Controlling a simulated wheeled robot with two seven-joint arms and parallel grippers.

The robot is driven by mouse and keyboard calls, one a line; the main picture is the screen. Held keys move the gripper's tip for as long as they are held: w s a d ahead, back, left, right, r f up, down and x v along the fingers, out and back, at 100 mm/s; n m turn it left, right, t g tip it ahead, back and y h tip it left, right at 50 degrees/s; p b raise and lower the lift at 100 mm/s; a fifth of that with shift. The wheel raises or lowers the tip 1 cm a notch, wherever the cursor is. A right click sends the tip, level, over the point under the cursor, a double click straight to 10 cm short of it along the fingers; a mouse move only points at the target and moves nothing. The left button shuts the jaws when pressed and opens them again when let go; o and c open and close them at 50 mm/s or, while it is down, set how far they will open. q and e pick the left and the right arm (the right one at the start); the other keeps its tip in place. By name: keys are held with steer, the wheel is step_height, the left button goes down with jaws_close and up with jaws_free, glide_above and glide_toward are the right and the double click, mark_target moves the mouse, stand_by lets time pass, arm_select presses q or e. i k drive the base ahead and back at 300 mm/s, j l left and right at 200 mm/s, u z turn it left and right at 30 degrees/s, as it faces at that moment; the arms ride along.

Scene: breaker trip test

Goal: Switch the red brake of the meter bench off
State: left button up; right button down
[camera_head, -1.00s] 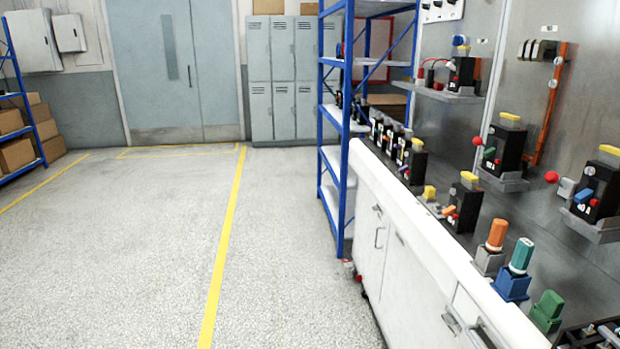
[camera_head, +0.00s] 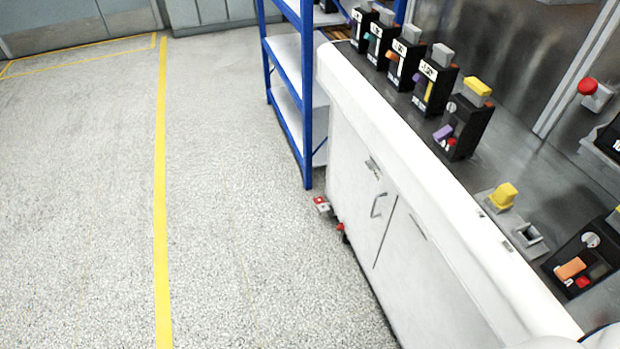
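The meter bench (camera_head: 352,165) is a long white cabinet with a dark top, running from the upper middle to the lower right. At the foot of its far left corner, near the floor, a small red part with a pale patch (camera_head: 322,204) sticks out. A second small red part (camera_head: 341,228) sits just beside it, at the cabinet's lower edge. Either could be the brake; they are too small to tell its setting. The wheels are mostly hidden. Neither gripper is in view.
A blue-framed shelf (camera_head: 307,130) stands just behind the red parts. Breakers such as the yellow-topped one (camera_head: 468,120) line the bench top. A cabinet handle (camera_head: 376,206) juts from the front. The floor left of the bench is clear, with a yellow line (camera_head: 161,200).

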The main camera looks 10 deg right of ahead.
mark_target(323, 207)
steer(key=i, duration=1.9)
steer(key=i+z, duration=0.1)
steer(key=z, duration=0.4)
